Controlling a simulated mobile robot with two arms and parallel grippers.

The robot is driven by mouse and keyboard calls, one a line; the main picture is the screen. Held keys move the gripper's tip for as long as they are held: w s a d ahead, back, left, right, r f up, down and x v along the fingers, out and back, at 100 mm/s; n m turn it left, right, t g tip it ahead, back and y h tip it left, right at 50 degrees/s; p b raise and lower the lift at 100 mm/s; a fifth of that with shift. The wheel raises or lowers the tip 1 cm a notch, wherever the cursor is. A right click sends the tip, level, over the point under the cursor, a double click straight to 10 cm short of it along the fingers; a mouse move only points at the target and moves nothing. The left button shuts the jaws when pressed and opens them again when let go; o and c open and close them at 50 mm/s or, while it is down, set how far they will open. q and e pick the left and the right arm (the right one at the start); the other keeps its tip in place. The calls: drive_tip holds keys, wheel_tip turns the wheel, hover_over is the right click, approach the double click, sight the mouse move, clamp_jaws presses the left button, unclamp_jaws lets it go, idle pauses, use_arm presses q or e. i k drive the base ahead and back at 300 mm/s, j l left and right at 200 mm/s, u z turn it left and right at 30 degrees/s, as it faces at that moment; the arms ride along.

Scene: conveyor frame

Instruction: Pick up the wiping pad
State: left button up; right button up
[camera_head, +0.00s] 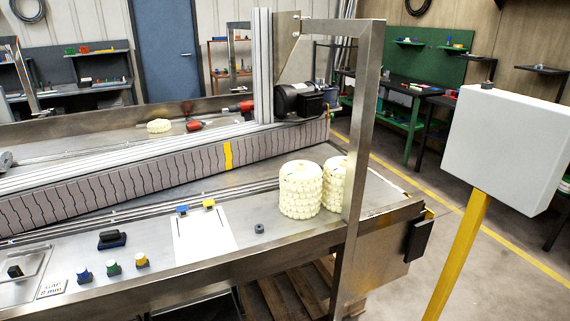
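A dark blue-black block with a raised handle (112,239), which looks like the wiping pad, lies on the near metal work surface (270,258) at the left of the head view. It sits behind the blue, green and yellow knobs and left of a white sheet. Nothing touches it from above. Neither of my grippers shows in the head view.
Nearby are the white sheet (203,232) with blue and yellow clips, a small dark ring (259,228), and two cream stacks (300,190) (335,183). A metal post (358,130) and a white box on a yellow pole (508,148) stand at right.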

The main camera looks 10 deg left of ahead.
sight(109, 239)
drive_tip(key=i+j+u, duration=0.15)
drive_tip(key=u, duration=0.9)
